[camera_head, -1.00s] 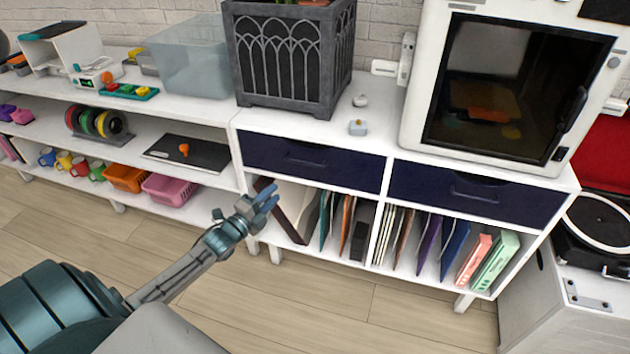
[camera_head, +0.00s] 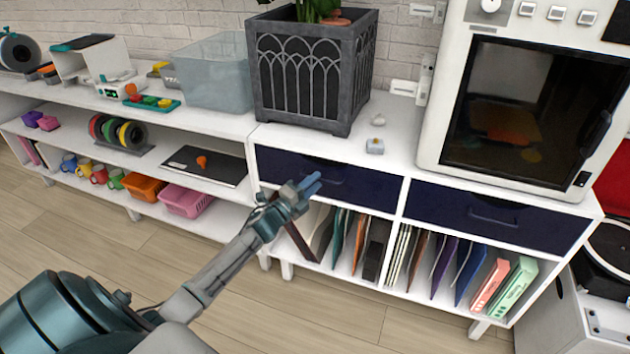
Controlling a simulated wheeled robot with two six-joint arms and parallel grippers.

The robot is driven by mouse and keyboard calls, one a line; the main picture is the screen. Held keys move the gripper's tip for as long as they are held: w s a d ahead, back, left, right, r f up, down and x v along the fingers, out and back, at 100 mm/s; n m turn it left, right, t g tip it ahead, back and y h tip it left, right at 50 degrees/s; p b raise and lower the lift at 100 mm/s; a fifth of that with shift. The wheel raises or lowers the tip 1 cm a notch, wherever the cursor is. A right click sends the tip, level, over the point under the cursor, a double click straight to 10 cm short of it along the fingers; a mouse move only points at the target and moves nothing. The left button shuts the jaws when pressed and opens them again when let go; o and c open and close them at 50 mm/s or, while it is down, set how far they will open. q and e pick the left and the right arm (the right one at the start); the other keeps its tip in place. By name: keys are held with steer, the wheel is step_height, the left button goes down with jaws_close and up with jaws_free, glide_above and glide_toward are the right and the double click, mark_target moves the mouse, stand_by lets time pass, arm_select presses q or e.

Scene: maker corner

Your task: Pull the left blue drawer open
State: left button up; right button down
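The left blue drawer (camera_head: 370,185) is a dark navy front in the white cabinet, below the planter. It looks closed, flush with the cabinet. Its handle (camera_head: 325,180) is a dark recessed pull near the middle of the front. My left gripper (camera_head: 312,186) is in front of the drawer's lower left part and overlaps the handle's left side in the picture. Its blue fingers look slightly apart and empty, with nothing between them. I cannot tell whether they touch the drawer. My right gripper is not in view.
The right navy drawer (camera_head: 540,228) is closed beside it. Below are upright books and folders (camera_head: 435,262). A dark planter (camera_head: 310,75) and a white 3D printer (camera_head: 450,90) stand on top. The wooden floor (camera_head: 330,325) in front is clear.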

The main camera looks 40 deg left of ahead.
arm_select(q)
steer(key=shift+w+d, duration=0.1)
steer(key=shift+w, duration=0.4)
jaws_close()
steer(key=shift+s, duration=0.15)
